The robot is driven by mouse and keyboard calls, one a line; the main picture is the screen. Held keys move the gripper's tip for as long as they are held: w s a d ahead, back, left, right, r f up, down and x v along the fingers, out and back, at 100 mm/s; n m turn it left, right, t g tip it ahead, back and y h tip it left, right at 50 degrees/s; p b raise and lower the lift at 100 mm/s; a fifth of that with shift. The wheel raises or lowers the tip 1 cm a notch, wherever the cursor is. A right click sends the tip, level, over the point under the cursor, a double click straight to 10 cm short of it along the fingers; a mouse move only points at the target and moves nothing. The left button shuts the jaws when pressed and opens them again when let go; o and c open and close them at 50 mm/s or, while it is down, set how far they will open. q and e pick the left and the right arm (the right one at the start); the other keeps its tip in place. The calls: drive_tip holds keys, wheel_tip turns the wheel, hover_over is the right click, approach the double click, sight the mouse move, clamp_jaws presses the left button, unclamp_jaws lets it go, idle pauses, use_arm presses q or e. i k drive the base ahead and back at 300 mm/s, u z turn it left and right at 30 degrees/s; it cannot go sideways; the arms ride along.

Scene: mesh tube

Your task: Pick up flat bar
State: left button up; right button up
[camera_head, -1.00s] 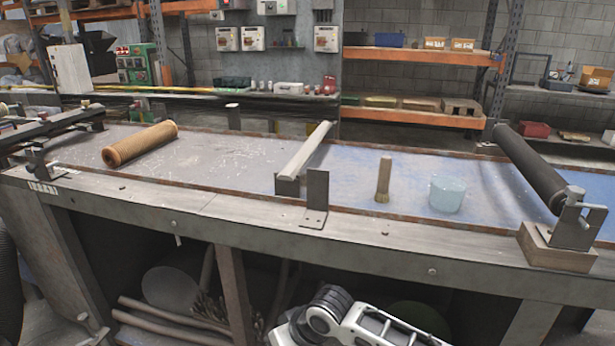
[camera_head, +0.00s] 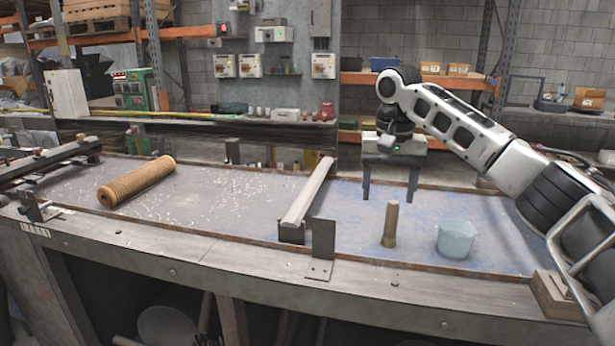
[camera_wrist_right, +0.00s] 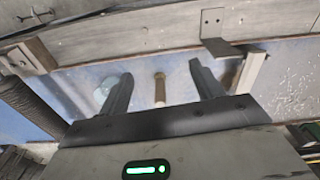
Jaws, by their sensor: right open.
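The flat bar (camera_head: 307,191) is a long pale strip lying across the bench tray from front to back, its front end on a small dark block. My left gripper is not in view.
An upright metal bracket (camera_head: 322,246) stands near the bar's front end. A ribbed orange-brown roller (camera_head: 137,181) lies in the left tray (camera_head: 215,200).

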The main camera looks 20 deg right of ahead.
sight(294, 217)
drive_tip(key=i, duration=1.3)
